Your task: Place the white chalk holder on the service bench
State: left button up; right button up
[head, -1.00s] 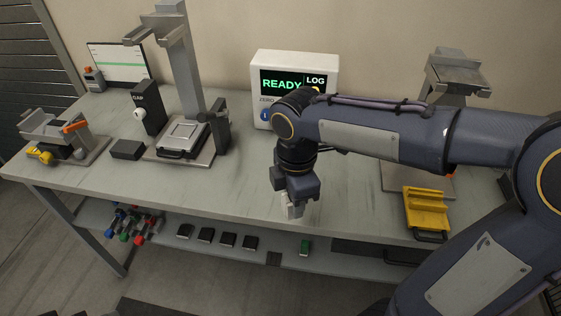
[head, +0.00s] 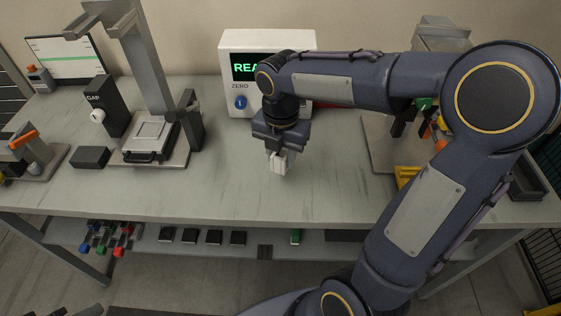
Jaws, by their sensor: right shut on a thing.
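The white chalk holder (head: 279,164) is a small pale block held at the tips of my right gripper (head: 279,155). The gripper points down and is shut on it. The holder appears over the middle of the service bench (head: 235,195), in front of the white display box. I cannot tell whether its lower end touches the bench top. My left gripper is not in the head view.
The display box (head: 290,40) stands at the back. A press-like fixture (head: 150,90) and a dark block (head: 91,157) are on the left. A yellow piece (head: 404,176) is partly hidden by my right arm. The bench's front middle is clear.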

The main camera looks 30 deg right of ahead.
aim_at(281, 164)
jog(key=shift+w+d+f, duration=0.25)
jog(key=shift+w+f, duration=0.15)
jog(key=shift+f, duration=0.15)
jog(key=shift+w+d+f, duration=0.2)
jog(key=shift+w+f, duration=0.15)
jog(key=shift+f, duration=0.15)
jog(key=shift+w+d+f, duration=0.1)
jog(key=shift+w+f, duration=0.1)
jog(key=shift+f, duration=1.55)
jog(key=shift+f, duration=0.2)
jog(key=o, duration=1)
jog(key=shift+r, duration=0.15)
